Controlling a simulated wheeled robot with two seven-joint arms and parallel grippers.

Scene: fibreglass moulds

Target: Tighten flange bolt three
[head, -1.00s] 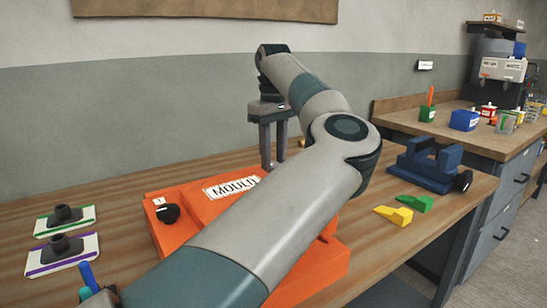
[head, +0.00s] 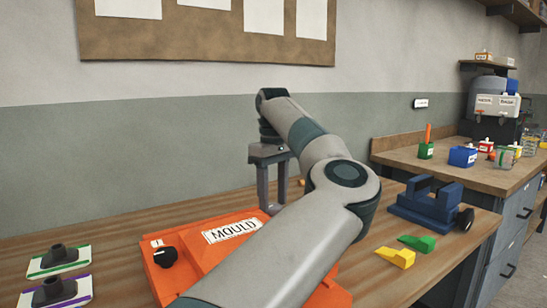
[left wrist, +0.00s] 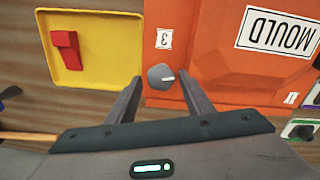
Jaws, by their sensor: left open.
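The orange mould (head: 190,245) lies on the wooden bench, partly hidden behind my left arm. In the left wrist view, flange bolt three (left wrist: 161,76) is a grey knob beside a white label "3" (left wrist: 164,38) at the mould's edge. My left gripper (head: 273,190) points down at the mould's far side. In the left wrist view its two fingers (left wrist: 161,80) are apart, one on each side of the bolt, with gaps visible. I cannot tell how far down the fingers reach. A black knob (head: 165,257) sits by the "1" label. My right gripper is out of view.
A yellow tray (left wrist: 125,50) holding a red piece (left wrist: 66,52) lies beside the mould. A blue vice-like fixture (head: 432,203), a green wedge (head: 417,243) and a yellow wedge (head: 396,257) stand right. Green-edged (head: 75,267) and purple-edged (head: 30,299) plates lie left.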

